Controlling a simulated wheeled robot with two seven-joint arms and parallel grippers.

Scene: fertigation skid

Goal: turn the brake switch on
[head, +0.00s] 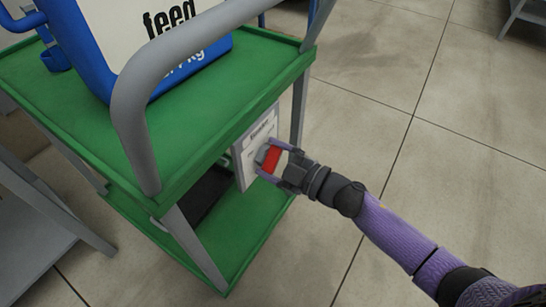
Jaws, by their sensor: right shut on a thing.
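The brake switch (271,158) is a red handle on a light grey plate (245,172) with a printed label. The plate is fixed to the side of a green cart (75,95), below its top shelf. My right gripper (270,159) comes in from the right and is shut on the red switch, one finger above it and one below. The fingers hide part of the switch, and the label is too small to read. My left gripper is not in view.
A blue and white container (150,40) marked "feed" stands on the cart's top shelf. A grey tubular handle (130,110) rises at the cart's near side. A grey table (30,215) stands at the left. The tiled floor (440,200) at the right is clear.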

